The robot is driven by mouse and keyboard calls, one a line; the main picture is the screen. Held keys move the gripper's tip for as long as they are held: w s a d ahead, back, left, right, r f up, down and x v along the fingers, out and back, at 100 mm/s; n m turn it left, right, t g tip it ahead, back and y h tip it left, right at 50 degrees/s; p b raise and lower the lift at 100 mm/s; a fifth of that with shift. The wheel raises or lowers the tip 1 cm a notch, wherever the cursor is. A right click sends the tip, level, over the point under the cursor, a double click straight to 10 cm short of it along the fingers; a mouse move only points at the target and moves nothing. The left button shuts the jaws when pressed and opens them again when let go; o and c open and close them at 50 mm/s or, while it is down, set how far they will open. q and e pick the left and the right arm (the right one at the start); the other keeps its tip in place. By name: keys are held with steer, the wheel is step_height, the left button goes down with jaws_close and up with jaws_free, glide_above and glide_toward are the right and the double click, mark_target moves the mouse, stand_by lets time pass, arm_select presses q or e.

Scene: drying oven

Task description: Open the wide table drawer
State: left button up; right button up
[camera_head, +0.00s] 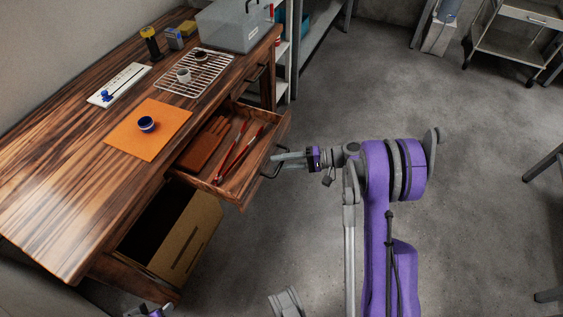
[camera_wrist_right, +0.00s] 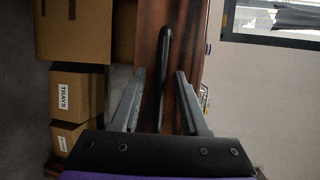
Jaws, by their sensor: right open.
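The wide table drawer (camera_head: 243,189) is pulled out from the front of the wooden table. My right gripper (camera_head: 278,161) is at the handle. In the right wrist view its two fingers (camera_wrist_right: 159,85) are apart, with the bar between them and a gap on each side. A small part of my left gripper (camera_head: 152,312) shows at the bottom edge; its jaws are unclear.
A cardboard box (camera_head: 187,240) stands under the table.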

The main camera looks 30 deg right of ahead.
steer(key=p+v, duration=0.1)
steer(key=v, duration=0.9)
steer(key=shift+s+d, duration=0.2)
steer(key=shift+d, duration=0.15)
steer(key=shift+r, duration=0.15)
